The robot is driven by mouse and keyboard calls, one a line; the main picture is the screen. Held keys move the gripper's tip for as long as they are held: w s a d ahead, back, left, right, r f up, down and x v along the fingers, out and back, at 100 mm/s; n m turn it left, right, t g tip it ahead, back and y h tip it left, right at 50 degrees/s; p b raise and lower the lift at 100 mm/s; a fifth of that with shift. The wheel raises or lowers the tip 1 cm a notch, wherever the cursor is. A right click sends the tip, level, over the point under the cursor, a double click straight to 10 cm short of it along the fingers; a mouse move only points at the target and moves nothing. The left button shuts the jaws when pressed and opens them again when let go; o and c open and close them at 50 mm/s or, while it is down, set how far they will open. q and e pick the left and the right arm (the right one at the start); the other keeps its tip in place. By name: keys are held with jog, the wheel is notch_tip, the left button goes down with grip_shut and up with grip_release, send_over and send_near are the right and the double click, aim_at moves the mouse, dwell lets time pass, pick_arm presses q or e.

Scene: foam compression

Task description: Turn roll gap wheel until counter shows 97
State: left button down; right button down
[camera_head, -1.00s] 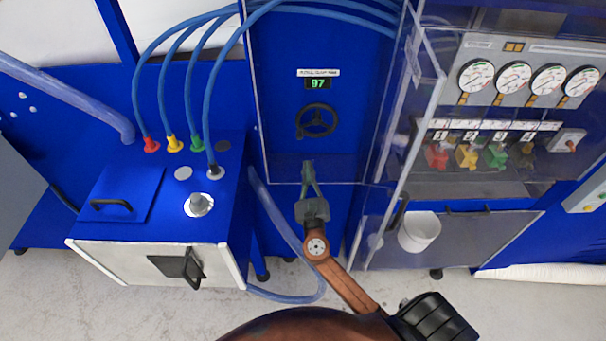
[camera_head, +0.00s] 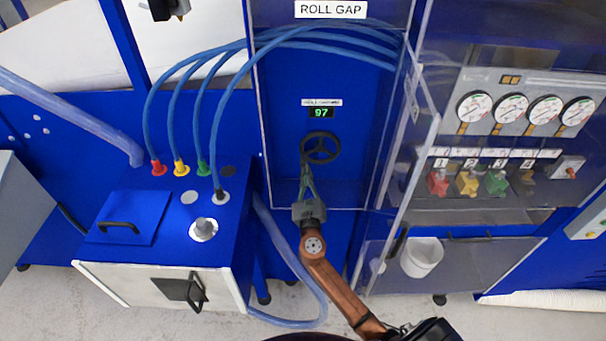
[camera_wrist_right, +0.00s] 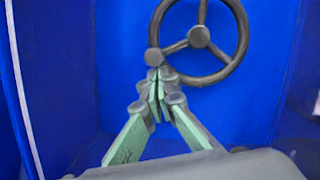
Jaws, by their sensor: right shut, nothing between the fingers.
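The roll gap wheel (camera_head: 321,147) is a dark handwheel on the blue back wall of the roll gap bay. The green counter (camera_head: 321,113) above it reads 97. In the right wrist view the wheel (camera_wrist_right: 200,38) shows three spokes, a round hub and a small knob (camera_wrist_right: 153,57) at its lower left rim. My right gripper (camera_head: 305,163) is shut and empty, its green-padded fingertips (camera_wrist_right: 158,78) just below that knob. I cannot tell whether they touch it. My left gripper is not in view.
Clear panels edge the bay, with an open clear door (camera_head: 418,130) at its right. Gauges (camera_head: 510,108) and coloured valves stand further right. A blue cabinet (camera_head: 150,225) with several hoses is at the left. A white bucket (camera_head: 422,257) is at the lower right.

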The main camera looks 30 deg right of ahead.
jog(key=shift+w+a+r+m+h, duration=0.15)
jog(key=shift+a+r+m, duration=0.05)
jog(key=shift+r+m, duration=0.2)
jog(key=shift+w+a+r+m+h, duration=0.15)
jog(key=shift+r+m, duration=0.15)
jog(key=shift+m, duration=0.2)
jog(key=shift+s, duration=0.1)
